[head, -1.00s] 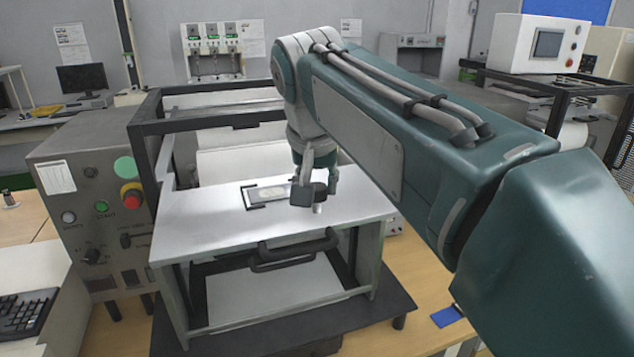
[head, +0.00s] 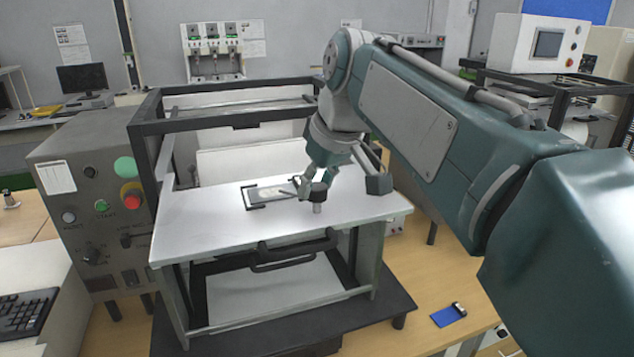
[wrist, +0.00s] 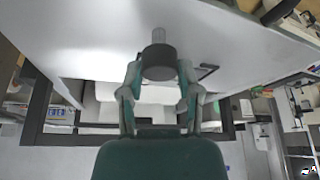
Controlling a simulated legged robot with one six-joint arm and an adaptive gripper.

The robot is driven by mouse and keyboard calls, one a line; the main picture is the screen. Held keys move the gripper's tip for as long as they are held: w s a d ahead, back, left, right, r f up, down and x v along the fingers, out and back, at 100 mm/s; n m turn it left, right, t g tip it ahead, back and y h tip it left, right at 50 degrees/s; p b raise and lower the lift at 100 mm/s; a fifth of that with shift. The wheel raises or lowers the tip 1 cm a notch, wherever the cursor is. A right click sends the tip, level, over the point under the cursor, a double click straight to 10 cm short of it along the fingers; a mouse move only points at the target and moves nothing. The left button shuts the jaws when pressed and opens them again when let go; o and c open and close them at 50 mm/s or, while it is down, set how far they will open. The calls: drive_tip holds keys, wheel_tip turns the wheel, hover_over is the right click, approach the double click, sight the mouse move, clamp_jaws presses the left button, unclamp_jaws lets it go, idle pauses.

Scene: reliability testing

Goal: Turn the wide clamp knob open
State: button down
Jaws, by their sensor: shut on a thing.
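The wide clamp knob (head: 318,191) is a dark round cap on a short metal post, standing on the white tabletop (head: 205,225). It also shows in the wrist view (wrist: 158,64), with its pale post beyond it. My gripper (head: 312,190) reaches down to it from the upper right. In the wrist view its two fingers (wrist: 159,72) lie on either side of the dark cap, and my gripper is shut on the knob. The lower part of the fingers is partly hidden by the knob in the head view.
A flat plate in a black bracket (head: 262,195) lies left of the knob. A dark frame (head: 235,90) rises behind the tabletop, and a black handle (head: 292,250) sticks out at its front. A grey control box (head: 90,200) with a red button stands at the left.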

drive_tip(key=n, duration=0.2)
drive_tip(key=n+g+y, duration=0.1)
drive_tip(key=n, duration=0.1)
drive_tip(key=shift+f+n, duration=0.2)
drive_tip(key=shift+n, duration=0.1)
drive_tip(key=shift+n+g+y, duration=0.3)
drive_tip(key=shift+n+g, duration=0.7)
drive_tip(key=shift+n, duration=0.9)
drive_tip(key=shift+c, duration=1.5)
unclamp_jaws()
drive_tip(key=shift+r, duration=0.1)
drive_tip(key=shift+r, duration=0.1)
drive_tip(key=v, duration=1.1)
drive_tip(key=shift+r, duration=0.25)
drive_tip(key=shift+d, duration=0.1)
